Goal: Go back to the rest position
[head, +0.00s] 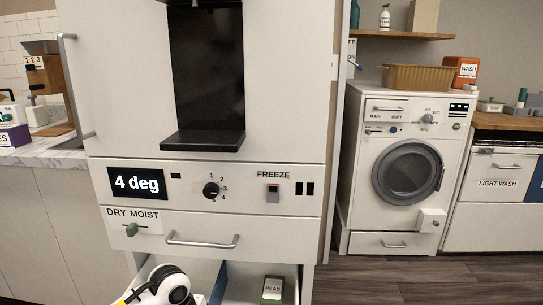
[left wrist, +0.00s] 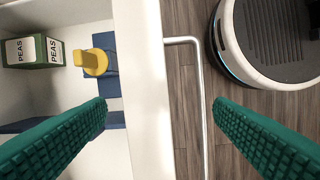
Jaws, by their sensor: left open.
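My left gripper (left wrist: 160,108) is open, its two green ridged fingers spread wide in the left wrist view. The white front wall of an open drawer (left wrist: 148,60) runs between the fingers, with its bar handle (left wrist: 200,100) beyond it. Neither finger is seen closed on the wall or the handle. In the head view, part of my left arm shows over the open bottom drawer (head: 236,285) of the white fridge (head: 115,60); the fingertips are hidden there. My right gripper is in neither view.
The drawer holds a green-and-white PEAS box (left wrist: 35,50), a yellow object (left wrist: 95,62) and a blue divider (head: 218,284). Above is a shut drawer with a handle (head: 202,241). A washing machine (head: 400,170) stands right. Wooden floor (head: 375,280) is clear between.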

